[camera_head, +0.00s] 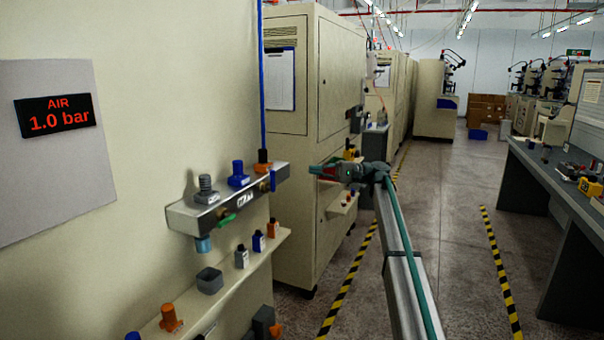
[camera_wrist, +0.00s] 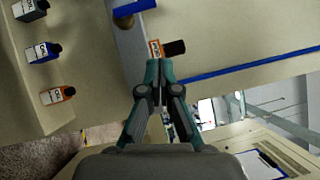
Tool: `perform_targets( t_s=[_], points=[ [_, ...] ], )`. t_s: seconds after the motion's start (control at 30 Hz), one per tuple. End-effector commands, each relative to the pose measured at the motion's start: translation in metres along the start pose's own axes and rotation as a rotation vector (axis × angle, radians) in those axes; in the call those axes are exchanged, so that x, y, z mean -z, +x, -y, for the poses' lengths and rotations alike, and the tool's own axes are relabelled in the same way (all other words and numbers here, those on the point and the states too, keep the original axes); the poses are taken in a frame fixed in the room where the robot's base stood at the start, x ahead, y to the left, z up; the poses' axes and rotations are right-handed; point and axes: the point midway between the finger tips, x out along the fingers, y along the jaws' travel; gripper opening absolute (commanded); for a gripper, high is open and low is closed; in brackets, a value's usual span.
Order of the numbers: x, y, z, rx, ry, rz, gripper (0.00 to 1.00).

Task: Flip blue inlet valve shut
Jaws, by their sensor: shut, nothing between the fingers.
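The metal manifold block (camera_head: 225,201) is fixed to the beige machine wall. A blue valve lever (camera_head: 272,181) sits at its right end, below an orange fitting (camera_head: 262,160) with a blue hose. A green lever (camera_head: 227,222) hangs on the front. In the wrist view, a blue lever (camera_wrist: 133,7) shows at the top edge on a brass stem (camera_wrist: 123,21). My gripper (camera_head: 315,170) is shut and empty, to the right of the manifold. In the wrist view, the shut gripper (camera_wrist: 157,64) has its tips close to the orange fitting (camera_wrist: 155,48); contact cannot be told.
A display (camera_head: 58,116) reads AIR 1.0 bar. A ledge (camera_head: 225,285) below the manifold holds small bottles and an orange fitting (camera_head: 171,318). The blue hose (camera_head: 262,80) runs upward. A cabinet (camera_head: 300,225) stands behind; the aisle (camera_head: 430,190) at right is open.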

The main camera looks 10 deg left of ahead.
Motion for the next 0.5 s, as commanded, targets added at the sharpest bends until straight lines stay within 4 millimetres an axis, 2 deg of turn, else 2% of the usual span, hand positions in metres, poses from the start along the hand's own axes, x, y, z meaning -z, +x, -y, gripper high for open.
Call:
perform_targets(
  t_s=[0.2,0.5],
  points=[
    [0.000,-0.015,0.002,0.000,0.000,0.000,0.00],
    [-0.001,-0.016,0.002,0.000,0.000,0.001,0.00]
  ],
)
